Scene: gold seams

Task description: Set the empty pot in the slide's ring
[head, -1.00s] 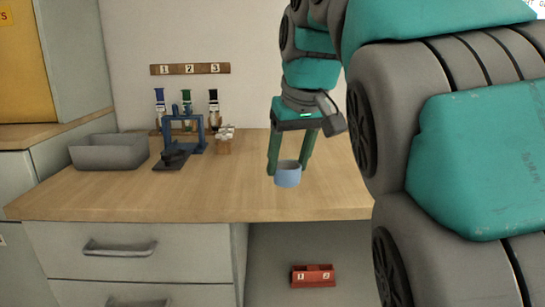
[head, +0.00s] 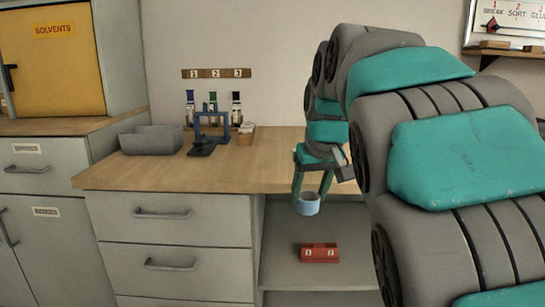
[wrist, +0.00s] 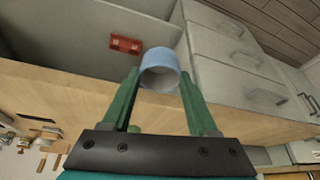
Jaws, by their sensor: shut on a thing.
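My gripper (head: 310,190) is shut on a light blue pot (head: 307,204). In the head view the pot hangs at the fingertips in front of the bench's front edge. In the wrist view the pot (wrist: 160,68) sits between the two green fingers (wrist: 158,85), its open mouth facing the camera and its inside looking empty. A blue frame (head: 211,125) with a dark slide (head: 203,148) at its foot stands on the bench to the left. The ring on the slide is too small to make out clearly.
A grey bin (head: 151,140) stands left of the blue frame. Coloured bottles (head: 237,105) stand behind it under a numbered rail (head: 217,73). A red numbered block (head: 319,253) sits on the shelf below. The bench top (head: 262,170) between frame and arm is clear.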

